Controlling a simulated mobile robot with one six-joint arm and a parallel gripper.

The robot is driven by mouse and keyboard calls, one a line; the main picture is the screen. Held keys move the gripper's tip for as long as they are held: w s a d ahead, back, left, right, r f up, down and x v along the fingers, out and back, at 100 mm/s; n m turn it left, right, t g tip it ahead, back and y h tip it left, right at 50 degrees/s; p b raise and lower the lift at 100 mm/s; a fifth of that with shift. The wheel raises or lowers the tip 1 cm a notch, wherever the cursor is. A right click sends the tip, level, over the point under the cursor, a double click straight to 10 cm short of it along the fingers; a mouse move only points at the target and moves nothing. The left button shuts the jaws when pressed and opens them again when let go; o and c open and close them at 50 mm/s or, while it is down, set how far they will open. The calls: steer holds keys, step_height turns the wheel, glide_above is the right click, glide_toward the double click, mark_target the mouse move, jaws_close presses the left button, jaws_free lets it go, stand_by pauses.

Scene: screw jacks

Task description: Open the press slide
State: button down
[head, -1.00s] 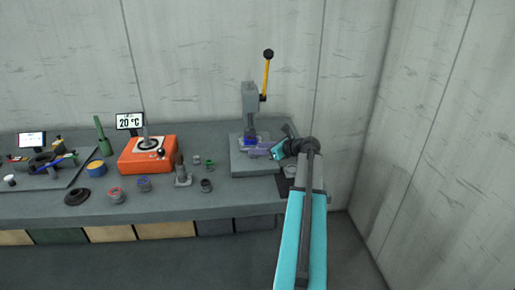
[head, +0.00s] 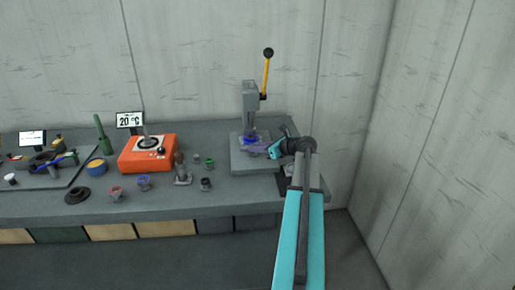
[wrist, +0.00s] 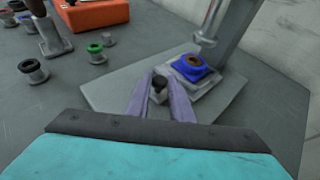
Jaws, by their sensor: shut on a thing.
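The press (head: 249,100) stands at the right end of the bench, a grey column on a flat base plate (wrist: 110,92) with a raised yellow lever (head: 265,75). Its slide (wrist: 207,82) carries a blue ring-shaped part (wrist: 193,67) with a brown centre, close to the ram (wrist: 206,38). A small dark knob (wrist: 159,83) sits at the slide's near left side. My gripper (wrist: 161,84) has its purple fingers shut around this knob. In the head view my gripper (head: 261,151) is low at the front right of the press.
An orange heater (head: 147,154) with a 20 °C display stands left of the press. Several small collared parts, including a green-topped one (wrist: 95,50), and a grey screw jack (wrist: 48,38) stand between. A wall closes off the right side.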

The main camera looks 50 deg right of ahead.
steer(key=shift+s+a+p, duration=0.4)
steer(key=shift+s+a, duration=0.85)
steer(key=shift+s, duration=0.2)
steer(key=shift+s+a+p, duration=0.45)
steer(key=shift+s+a, duration=0.75)
steer(key=shift+s, duration=0.3)
steer(key=shift+s+a+p, duration=0.4)
steer(key=shift+s+a, duration=0.85)
steer(key=shift+s, duration=0.2)
steer(key=c, duration=1.6)
jaws_free()
steer(key=shift+s, duration=0.1)
steer(key=b+v, duration=0.2)
steer(key=v, duration=1.1)
steer(key=shift+s+r, duration=0.15)
steer(key=shift+s, duration=0.15)
